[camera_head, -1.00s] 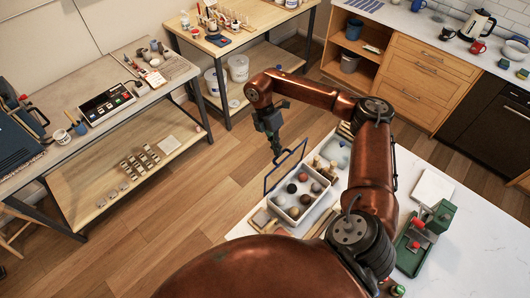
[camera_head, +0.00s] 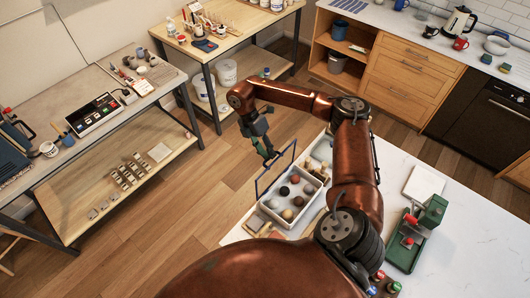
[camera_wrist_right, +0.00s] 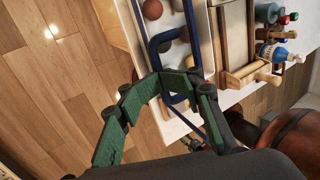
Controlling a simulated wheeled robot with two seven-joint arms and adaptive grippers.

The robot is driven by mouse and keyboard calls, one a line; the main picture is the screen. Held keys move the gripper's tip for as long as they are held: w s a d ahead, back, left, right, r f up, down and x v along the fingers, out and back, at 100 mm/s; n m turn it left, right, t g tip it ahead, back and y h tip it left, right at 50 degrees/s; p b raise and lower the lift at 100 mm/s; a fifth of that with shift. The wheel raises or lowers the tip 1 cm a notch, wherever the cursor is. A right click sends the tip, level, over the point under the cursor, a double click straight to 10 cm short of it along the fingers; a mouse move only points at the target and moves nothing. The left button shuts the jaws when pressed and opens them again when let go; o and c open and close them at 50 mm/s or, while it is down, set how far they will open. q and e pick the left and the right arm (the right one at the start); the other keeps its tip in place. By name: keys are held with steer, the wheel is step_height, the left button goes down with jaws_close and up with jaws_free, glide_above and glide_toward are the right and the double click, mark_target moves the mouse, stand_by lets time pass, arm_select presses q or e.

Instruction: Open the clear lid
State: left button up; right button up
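The clear lid (camera_head: 277,170) has a blue frame and stands raised, roughly upright, along the left long edge of a white box (camera_head: 299,223). The box holds several round balls in brown, red, dark and pale colours. My right gripper (camera_head: 270,158) is beside the lid's outer upper edge in the head view. In the right wrist view, its green fingers (camera_wrist_right: 160,100) are spread apart, with the blue frame (camera_wrist_right: 152,48) close to them. I cannot tell whether they touch it.
The box stands near the left edge of a white counter (camera_head: 455,245). A green device (camera_head: 415,240) stands farther right. Open floor (camera_head: 190,200) lies left of the counter.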

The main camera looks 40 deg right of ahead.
steer(key=shift+o, duration=1)
steer(key=shift+s+d+f, duration=0.15)
steer(key=shift+s+f, duration=0.05)
steer(key=shift+f, duration=0.2)
steer(key=shift+r, duration=0.1)
steer(key=shift+r, duration=0.15)
steer(key=v, duration=1.2)
steer(key=x, duration=1.1)
steer(key=shift+s+d+f, duration=0.1)
steer(key=shift+s+f, duration=0.15)
steer(key=shift+f, duration=0.05)
